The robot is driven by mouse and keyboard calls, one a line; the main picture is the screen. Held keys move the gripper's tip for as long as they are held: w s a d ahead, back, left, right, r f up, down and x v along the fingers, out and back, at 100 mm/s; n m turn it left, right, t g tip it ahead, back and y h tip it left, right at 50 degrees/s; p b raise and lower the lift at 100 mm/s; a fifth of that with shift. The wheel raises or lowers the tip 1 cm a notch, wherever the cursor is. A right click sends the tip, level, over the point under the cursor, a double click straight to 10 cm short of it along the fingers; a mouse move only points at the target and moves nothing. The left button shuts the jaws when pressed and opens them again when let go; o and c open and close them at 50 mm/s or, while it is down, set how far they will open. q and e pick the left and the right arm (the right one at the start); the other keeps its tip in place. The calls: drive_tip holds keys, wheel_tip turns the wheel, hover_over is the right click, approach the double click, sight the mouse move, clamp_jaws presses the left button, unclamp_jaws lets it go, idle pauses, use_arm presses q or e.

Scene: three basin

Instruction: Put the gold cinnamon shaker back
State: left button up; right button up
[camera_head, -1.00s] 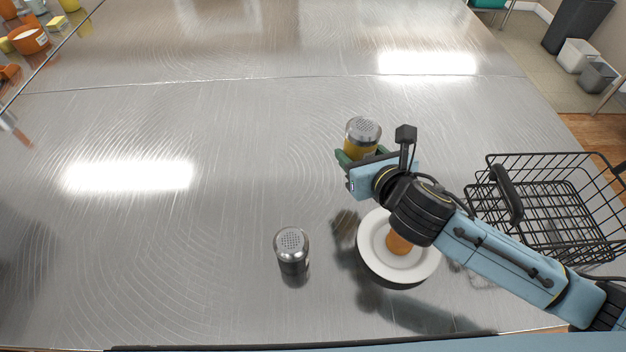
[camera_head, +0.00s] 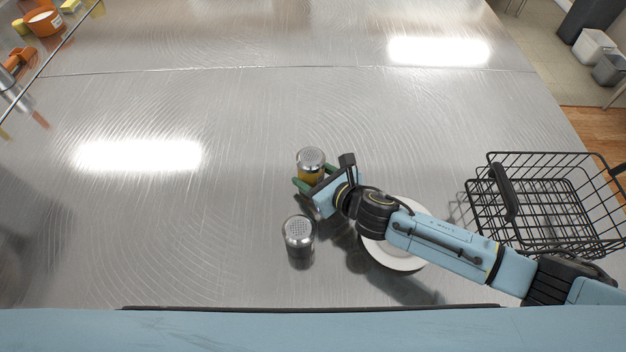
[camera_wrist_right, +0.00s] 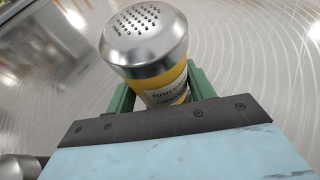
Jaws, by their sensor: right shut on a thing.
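The gold shaker (camera_head: 311,166) has a perforated silver lid and a yellow-gold body with a label. My right gripper (camera_head: 308,184) is shut on its body and holds it upright, above or at the metal table; I cannot tell which. In the right wrist view the shaker (camera_wrist_right: 165,85) sits between the green fingers of the gripper (camera_wrist_right: 163,95), and its label is only partly legible. A second shaker (camera_head: 299,240), dark with a silver lid, stands just below the held one in the head view, apart from it. My left gripper is not in view.
A white plate (camera_head: 398,262) lies under my right forearm, which hides much of it. A black wire basket (camera_head: 545,205) stands at the right. The metal table (camera_head: 190,230) is clear at the left and back. Several orange and yellow things lie beyond its left edge.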

drive_tip(key=shift+f, duration=0.85)
drive_tip(key=shift+f, duration=0.15)
drive_tip(key=o, duration=1)
drive_tip(key=shift+r, duration=0.2)
drive_tip(key=shift+s+d+r, duration=0.1)
drive_tip(key=shift+s+d, duration=0.05)
drive_tip(key=v, duration=1.1)
drive_tip(key=shift+s+d+r+p, duration=0.1)
drive_tip(key=shift+s+d+p, duration=0.15)
drive_tip(key=shift+p, duration=0.15)
